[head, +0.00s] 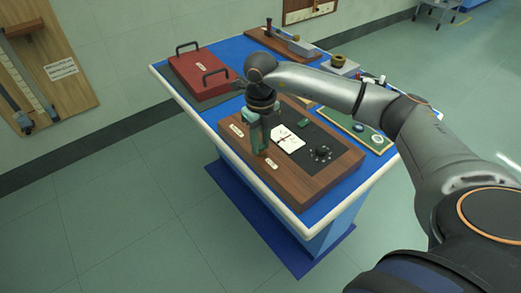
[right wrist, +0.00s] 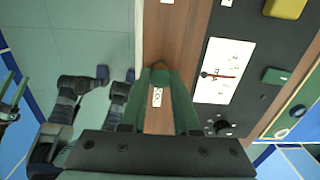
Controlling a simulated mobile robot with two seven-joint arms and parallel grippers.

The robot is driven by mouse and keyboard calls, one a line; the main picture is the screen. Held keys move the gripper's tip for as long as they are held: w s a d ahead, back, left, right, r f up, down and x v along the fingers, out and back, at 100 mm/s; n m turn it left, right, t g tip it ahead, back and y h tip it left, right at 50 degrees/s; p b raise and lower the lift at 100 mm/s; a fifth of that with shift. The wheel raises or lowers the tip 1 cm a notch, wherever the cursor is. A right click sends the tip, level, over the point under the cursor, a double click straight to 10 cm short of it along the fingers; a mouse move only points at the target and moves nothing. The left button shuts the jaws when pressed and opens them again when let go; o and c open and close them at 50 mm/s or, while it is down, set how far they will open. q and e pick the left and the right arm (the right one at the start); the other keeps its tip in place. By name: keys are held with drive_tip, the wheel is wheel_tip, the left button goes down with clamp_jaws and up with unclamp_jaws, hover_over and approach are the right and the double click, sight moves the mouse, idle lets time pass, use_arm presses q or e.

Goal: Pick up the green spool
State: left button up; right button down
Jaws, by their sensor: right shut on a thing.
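The green spool (right wrist: 163,76) shows in the right wrist view, between the tips of my right gripper (right wrist: 166,72). The gripper's two green fingers are shut on it. In the head view my right gripper (head: 262,148) points down over the near-left part of the brown wooden board (head: 300,188), and the spool is mostly hidden by the fingers. I cannot tell whether the spool touches the board.
A black panel with a white card (head: 287,138) and a dark knob (head: 321,154) lies on the board. A red case (head: 200,75) with black handles stands behind it. A green-and-tan board (head: 355,127) lies to the right. The blue bench (head: 230,52) has a pale rim.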

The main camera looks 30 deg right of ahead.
drive_tip(key=shift+r, duration=0.1)
drive_tip(key=shift+r, duration=0.25)
wheel_tip(320, 180, up, 2)
drive_tip(key=shift+r, duration=0.1)
drive_tip(key=s+a+r+p, duration=0.1)
drive_tip(key=s+a+r, duration=0.1)
drive_tip(key=s+r, duration=1.1)
drive_tip(key=shift+s, duration=0.4)
